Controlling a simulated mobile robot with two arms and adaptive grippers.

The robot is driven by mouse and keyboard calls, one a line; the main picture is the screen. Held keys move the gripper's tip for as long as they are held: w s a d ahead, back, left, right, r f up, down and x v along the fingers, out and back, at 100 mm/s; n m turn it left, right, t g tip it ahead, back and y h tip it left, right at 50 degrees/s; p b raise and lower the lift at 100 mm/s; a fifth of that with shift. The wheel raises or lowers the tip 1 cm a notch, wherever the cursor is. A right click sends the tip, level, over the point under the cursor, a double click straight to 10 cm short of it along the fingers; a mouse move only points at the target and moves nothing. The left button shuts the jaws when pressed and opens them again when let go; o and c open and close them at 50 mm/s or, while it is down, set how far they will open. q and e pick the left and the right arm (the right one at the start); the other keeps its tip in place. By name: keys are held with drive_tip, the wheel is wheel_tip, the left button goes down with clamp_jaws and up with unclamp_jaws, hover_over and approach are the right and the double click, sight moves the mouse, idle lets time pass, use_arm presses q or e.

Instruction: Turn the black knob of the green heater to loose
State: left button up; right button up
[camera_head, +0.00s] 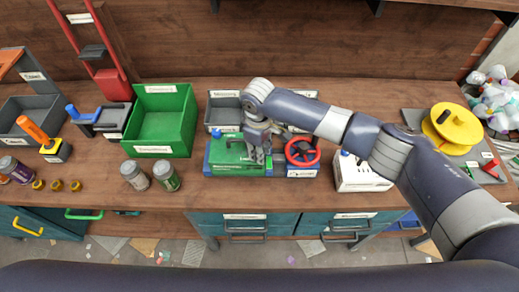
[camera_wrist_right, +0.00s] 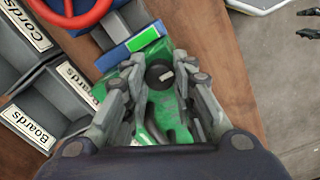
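The green heater (camera_head: 228,168) stands on the workbench near its front edge, left of a red wheel. In the right wrist view the green heater (camera_wrist_right: 160,108) lies below the fingers. Its round black knob (camera_wrist_right: 159,76) has a small light mark and shows between the fingertips. My right gripper (camera_head: 260,157) points down over the heater's right part. In the right wrist view its fingers (camera_wrist_right: 159,63) are apart, one on each side of the knob, with visible gaps. I cannot tell how far above the knob they are. My left gripper is not in view.
The red wheel (camera_head: 303,152) is close right of my gripper. Grey labelled bins (camera_head: 224,106) stand behind the heater. Two jars (camera_head: 166,176) and a green bin (camera_head: 163,119) are to the left. A white box (camera_head: 361,173) stands to the right. Free bench lies between jars and heater.

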drive_tip(key=shift+c, duration=0.9)
